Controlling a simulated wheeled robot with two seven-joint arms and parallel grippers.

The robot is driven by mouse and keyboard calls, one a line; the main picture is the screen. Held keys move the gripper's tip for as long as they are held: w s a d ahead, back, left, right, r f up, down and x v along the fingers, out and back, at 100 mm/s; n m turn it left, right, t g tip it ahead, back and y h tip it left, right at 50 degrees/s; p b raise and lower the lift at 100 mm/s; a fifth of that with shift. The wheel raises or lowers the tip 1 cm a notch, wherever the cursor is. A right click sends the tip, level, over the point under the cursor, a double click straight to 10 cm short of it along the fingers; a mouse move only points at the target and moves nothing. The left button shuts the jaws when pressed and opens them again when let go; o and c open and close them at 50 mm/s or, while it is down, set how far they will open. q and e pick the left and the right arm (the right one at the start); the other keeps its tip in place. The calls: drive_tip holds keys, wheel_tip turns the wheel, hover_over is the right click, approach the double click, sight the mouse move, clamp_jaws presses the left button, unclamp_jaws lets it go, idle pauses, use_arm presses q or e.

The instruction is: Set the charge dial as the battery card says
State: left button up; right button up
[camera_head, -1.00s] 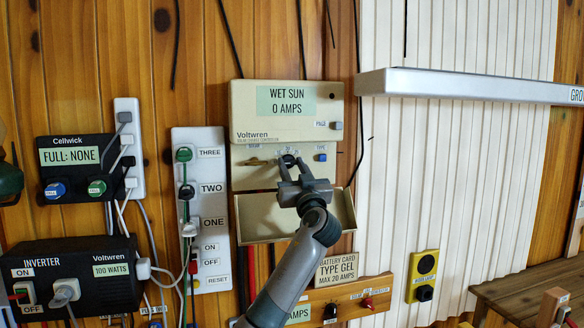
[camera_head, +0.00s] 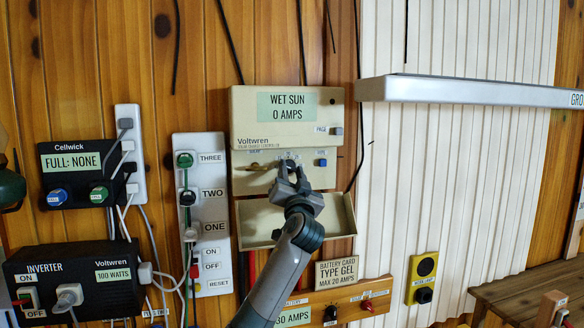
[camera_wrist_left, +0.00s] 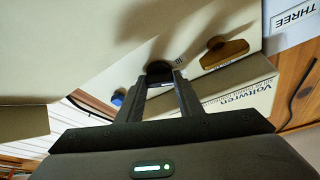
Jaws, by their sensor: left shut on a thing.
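The battery card (camera_head: 338,273) reads "TYPE GEL MAX 20 AMPS". The cream Voltwren charge controller (camera_head: 250,128) above it has a display (camera_head: 286,103) reading "WET SUN 0 AMPS". Its lower panel carries a black charge dial (camera_head: 288,158), partly hidden by my gripper. My left gripper (camera_head: 292,178) reaches up to this dial. In the left wrist view the fingers (camera_wrist_left: 160,95) are closed around the dark dial (camera_wrist_left: 159,70). The fingers hide most of the dial's markings, so I cannot read its setting. My right gripper is out of view.
A brass knob (camera_head: 258,166) is left of the dial and a blue button (camera_head: 321,162) right of it. The open cream cover (camera_head: 342,214) juts out below. A metal shelf (camera_head: 460,88) projects at upper right. A white switch strip (camera_head: 205,270) is to the left.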

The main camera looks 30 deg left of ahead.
use_arm(q)
drive_tip(key=m+h+p, duration=0.1)
drive_tip(key=m+p, duration=0.3)
drive_tip(key=m+h+p, duration=0.2)
drive_tip(key=m+p, duration=0.2)
drive_tip(key=p, duration=0.1)
drive_tip(key=r+m+h+p, duration=0.1)
drive_tip(key=m+h+p, duration=0.1)
drive_tip(key=m+p, duration=0.2)
drive_tip(key=shift+s+a+p, duration=0.1)
drive_tip(key=shift+s+p, duration=0.05)
drive_tip(key=shift+p, duration=0.15)
drive_tip(key=shift+f+m+h+p, duration=0.15)
drive_tip(key=shift+m+h+p, duration=0.3)
drive_tip(key=shift+m, duration=0.45)
drive_tip(key=shift+f+m+g+p, duration=0.1)
drive_tip(key=shift+m+g+p, duration=0.25)
drive_tip(key=shift+m, duration=0.35)
drive_tip(key=o, duration=1.1)
drive_tip(key=shift+b+v, duration=0.6)
drive_tip(key=shift+v, duration=0.2)
drive_tip(key=b+v, duration=0.6)
drive_tip(key=v, duration=0.9)
drive_tip(key=shift+s, duration=0.35)
